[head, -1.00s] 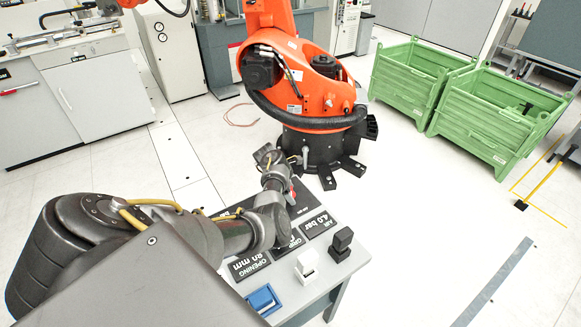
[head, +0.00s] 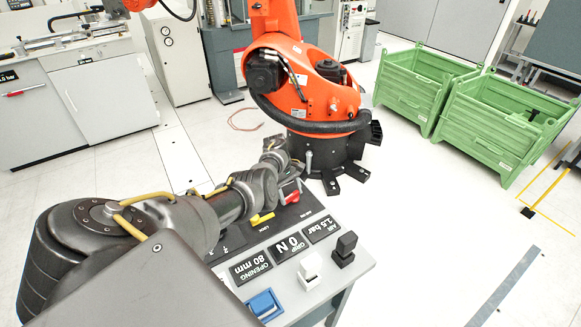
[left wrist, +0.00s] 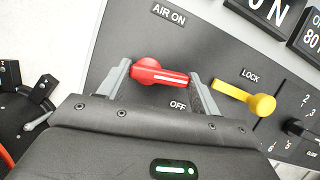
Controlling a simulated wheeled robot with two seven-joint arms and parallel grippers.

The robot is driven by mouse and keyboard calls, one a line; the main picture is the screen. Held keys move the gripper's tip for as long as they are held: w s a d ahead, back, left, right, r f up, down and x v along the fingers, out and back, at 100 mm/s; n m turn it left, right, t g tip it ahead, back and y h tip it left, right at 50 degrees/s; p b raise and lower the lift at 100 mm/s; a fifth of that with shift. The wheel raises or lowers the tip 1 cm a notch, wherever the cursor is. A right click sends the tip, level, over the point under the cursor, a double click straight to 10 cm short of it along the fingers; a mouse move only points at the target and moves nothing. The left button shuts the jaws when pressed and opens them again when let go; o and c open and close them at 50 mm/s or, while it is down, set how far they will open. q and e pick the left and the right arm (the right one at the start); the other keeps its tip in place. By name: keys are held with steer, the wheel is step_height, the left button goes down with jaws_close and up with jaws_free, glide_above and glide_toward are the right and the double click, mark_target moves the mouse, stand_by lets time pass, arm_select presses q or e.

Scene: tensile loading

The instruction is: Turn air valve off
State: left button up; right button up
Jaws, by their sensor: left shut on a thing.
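The red air valve handle (left wrist: 158,73) sits on the dark panel between the labels AIR ON and OFF in the left wrist view. Its white-striped lever points right. My left gripper (left wrist: 160,84) is shut on it, one finger on each side. In the head view the red handle (head: 290,191) shows at the far end of the panel, with my left gripper (head: 284,178) over it and partly hiding it. The air display (head: 321,229) reads 1.5 bar. My right gripper is not in view.
A yellow LOCK lever (left wrist: 245,98) sits beside the valve. An orange robot arm (head: 320,95) stands just behind; green crates (head: 425,85) are at right.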

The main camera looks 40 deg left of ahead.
arm_select(q)
steer(key=shift+w+a+m+g+b, duration=0.15)
steer(key=shift+m+b, duration=0.1)
steer(key=shift+m, duration=0.3)
steer(key=shift+s+a+m+g+b, duration=0.15)
steer(key=shift+m+b, duration=0.1)
steer(key=shift+m, duration=0.3)
steer(key=shift+w+d, duration=0.1)
steer(key=shift+w, duration=0.05)
steer(key=o, duration=1)
steer(key=shift+r, duration=0.1)
steer(key=v, duration=1)
steer(key=shift+w+r, duration=0.1)
steer(key=shift+r, duration=0.25)
